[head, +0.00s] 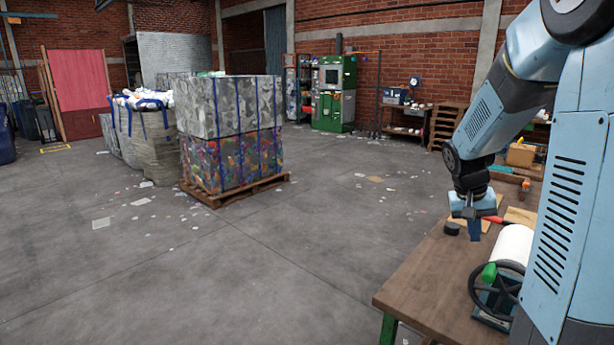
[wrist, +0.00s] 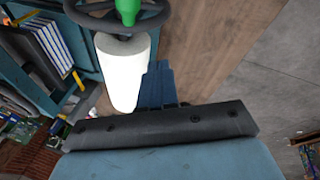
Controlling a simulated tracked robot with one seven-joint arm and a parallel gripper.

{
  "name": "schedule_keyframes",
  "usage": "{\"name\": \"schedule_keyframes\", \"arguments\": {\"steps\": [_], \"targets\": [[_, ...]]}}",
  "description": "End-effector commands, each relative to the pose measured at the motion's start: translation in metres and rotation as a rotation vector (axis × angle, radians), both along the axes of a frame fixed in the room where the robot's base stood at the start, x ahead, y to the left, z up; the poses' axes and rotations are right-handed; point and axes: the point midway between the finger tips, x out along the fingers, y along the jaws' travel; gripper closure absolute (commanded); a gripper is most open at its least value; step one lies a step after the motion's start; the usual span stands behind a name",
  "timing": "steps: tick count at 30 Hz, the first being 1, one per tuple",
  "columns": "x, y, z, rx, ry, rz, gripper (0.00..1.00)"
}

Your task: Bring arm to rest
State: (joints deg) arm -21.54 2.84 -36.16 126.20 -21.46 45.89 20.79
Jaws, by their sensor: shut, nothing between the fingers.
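My gripper (head: 475,229) hangs pointing down over the far part of the wooden workbench (head: 425,290) at the right of the head view. Its dark blue fingers are together with nothing between them. They also show in the middle of the wrist view (wrist: 158,88). My light blue arm comes down to it from the upper right. The gap between the fingertips and the bench top cannot be told.
A white roll (head: 512,245) and a black handwheel (head: 496,289) with a green knob (head: 489,273) are on the bench near my gripper. A black round piece (head: 451,229) lies beside it. Stacked bales (head: 230,107) stand on a pallet at the left. Open floor lies between.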

Motion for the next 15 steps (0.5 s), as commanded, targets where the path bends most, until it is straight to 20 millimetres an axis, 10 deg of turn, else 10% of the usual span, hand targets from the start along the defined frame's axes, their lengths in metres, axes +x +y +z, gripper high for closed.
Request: {"name": "schedule_keyframes", "arguments": {"steps": [15], "targets": [[-0.085,0.079,0.072,0.215,-0.181,0.186,1.00]]}}
